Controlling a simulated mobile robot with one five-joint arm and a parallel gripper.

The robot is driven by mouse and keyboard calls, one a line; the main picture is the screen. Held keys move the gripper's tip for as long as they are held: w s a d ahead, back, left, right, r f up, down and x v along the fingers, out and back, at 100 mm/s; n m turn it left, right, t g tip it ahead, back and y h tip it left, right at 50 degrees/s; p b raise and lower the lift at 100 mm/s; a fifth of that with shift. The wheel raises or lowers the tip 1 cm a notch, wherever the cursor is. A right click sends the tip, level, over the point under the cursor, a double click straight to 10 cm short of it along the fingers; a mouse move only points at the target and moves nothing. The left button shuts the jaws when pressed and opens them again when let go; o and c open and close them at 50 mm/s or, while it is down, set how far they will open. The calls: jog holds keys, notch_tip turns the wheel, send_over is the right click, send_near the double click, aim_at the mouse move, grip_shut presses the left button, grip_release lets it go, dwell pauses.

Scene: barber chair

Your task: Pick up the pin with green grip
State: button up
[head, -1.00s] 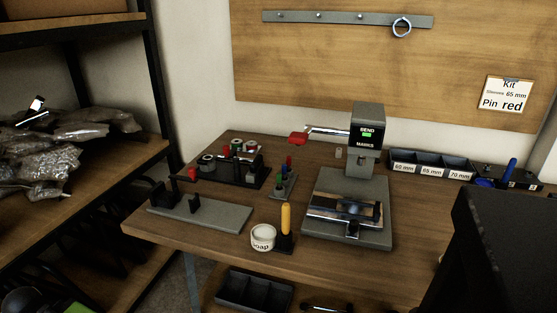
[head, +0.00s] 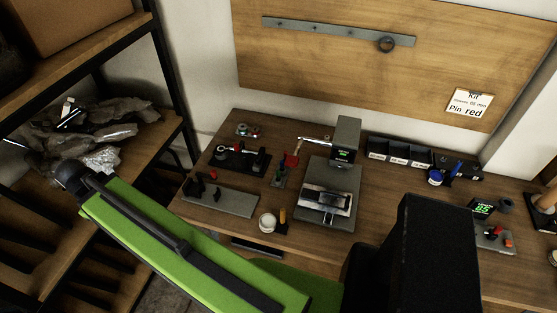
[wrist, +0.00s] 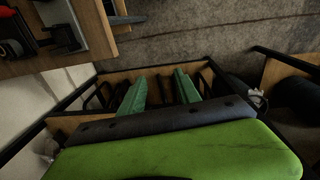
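A small grey pin stand (head: 279,180) is on the workbench in the head view, between the black fixture and the bending press. Small coloured grips stand in it, but they are too small to tell the green one apart surely. In the wrist view, my gripper (wrist: 161,85) has its two green fingers apart, with nothing between them. It points down past the bench edge, over the floor and a low rack, away from the pin stand. My gripper's fingers are not clear in the head view, where my green arm crosses the lower left.
The bending press (head: 329,195) stands right of the pin stand. Black bins (head: 400,151) are at the back. Shelving (head: 180,75) stands at left.

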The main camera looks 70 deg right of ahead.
jog(key=s+d+n, duration=0.1)
jog(key=s+d, duration=0.3)
jog(key=d, duration=0.8)
jog(key=n+g+h+b, duration=0.1)
jog(key=n+g+b, duration=0.3)
jog(key=b, duration=0.8)
send_over(278, 176)
jog(key=w, duration=0.2)
notch_tip(278, 176, down, 9)
jog(key=shift+a, duration=0.3)
jog(key=b+x, duration=0.4)
jog(key=x, duration=0.1)
jog(key=shift+s+d+f, duration=0.1)
jog(key=shift+d+f, duration=0.05)
jog(key=shift+d, duration=0.1)
grip_shut()
